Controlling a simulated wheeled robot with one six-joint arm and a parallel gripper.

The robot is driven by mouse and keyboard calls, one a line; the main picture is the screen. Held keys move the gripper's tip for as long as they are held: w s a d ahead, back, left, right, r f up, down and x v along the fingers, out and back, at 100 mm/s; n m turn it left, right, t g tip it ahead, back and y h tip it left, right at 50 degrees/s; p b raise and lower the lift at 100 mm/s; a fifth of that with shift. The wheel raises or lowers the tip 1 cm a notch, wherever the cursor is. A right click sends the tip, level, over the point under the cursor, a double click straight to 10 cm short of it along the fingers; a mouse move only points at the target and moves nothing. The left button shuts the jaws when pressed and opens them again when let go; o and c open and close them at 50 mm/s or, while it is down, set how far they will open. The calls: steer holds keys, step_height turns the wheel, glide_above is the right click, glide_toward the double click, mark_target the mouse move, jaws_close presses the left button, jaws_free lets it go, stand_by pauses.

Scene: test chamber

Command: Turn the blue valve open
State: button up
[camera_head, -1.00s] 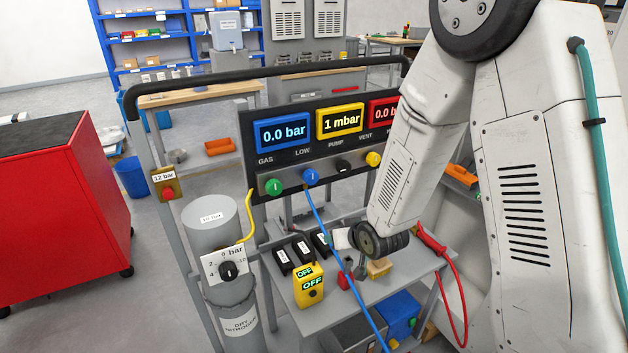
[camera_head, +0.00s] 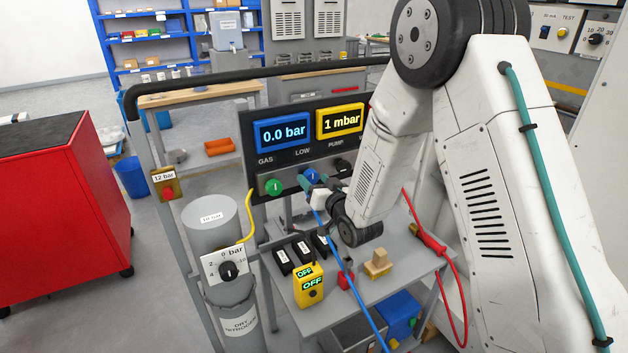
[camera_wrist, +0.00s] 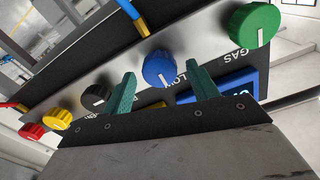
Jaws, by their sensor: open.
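The blue valve (camera_head: 312,176) is a round knob on the dark panel, below the LOW label and right of the green GAS knob (camera_head: 273,187). In the wrist view the blue valve (camera_wrist: 158,69) shows a white mark and lies between the two teal fingers of my gripper (camera_wrist: 161,88). The fingers are open, one on each side of the knob, with gaps visible; contact cannot be told. In the head view my gripper (camera_head: 314,187) is at the panel and partly covers the knob. The blue display (camera_head: 283,134) reads 0.0 bar.
The black (camera_wrist: 95,95), yellow (camera_wrist: 57,119) and red (camera_wrist: 32,131) knobs line the panel beside the blue one. A blue hose (camera_head: 343,262) hangs below it. The yellow display (camera_head: 341,121) reads 1 mbar. A cart shelf (camera_head: 405,271) with small boxes lies below.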

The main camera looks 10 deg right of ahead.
steer(key=shift+w+a, duration=0.15)
steer(key=shift+w, duration=0.35)
steer(key=c, duration=1)
